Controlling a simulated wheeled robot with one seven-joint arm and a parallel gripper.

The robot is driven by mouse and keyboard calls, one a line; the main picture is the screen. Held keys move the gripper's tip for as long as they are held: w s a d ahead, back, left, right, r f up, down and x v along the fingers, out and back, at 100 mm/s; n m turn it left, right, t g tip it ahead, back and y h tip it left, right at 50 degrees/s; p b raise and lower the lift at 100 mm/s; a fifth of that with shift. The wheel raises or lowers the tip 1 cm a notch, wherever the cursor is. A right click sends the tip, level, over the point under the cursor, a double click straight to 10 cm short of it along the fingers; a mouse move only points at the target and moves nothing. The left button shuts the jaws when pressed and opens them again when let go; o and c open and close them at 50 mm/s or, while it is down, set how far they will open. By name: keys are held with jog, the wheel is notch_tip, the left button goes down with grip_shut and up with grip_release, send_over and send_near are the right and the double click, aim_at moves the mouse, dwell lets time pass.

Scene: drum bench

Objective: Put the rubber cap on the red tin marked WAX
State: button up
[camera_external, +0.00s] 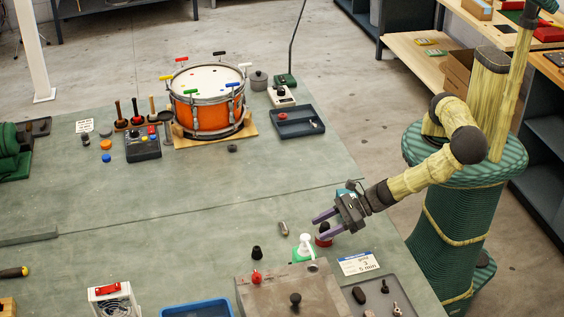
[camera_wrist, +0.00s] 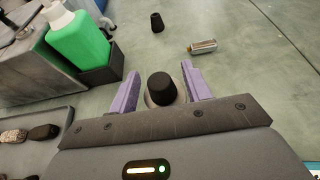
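A red tin (camera_external: 323,241) stands on the bench beside the green bottle; no WAX lettering is readable on it. A black rubber cap (camera_wrist: 161,88) shows in the wrist view over a pale round rim, which looks like the tin's top. In the external view the cap (camera_external: 325,227) appears on top of the tin; I cannot tell how fully it is seated. My gripper (camera_external: 322,226) is at the tin, with its purple fingers spread. In the wrist view the fingers (camera_wrist: 162,78) stand on either side of the cap, with a gap visible at each side.
A green bottle with a white top (camera_external: 304,250) stands close to the tin. A grey block (camera_external: 275,295) and tray (camera_external: 400,292) lie in front. The drum (camera_external: 205,115) is farther back.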

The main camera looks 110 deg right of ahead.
jog(key=shift+r, duration=0.15)
jog(key=p+v, duration=0.7)
jog(key=v, duration=0.5)
jog(key=shift+r, duration=0.1)
dwell(0.8)
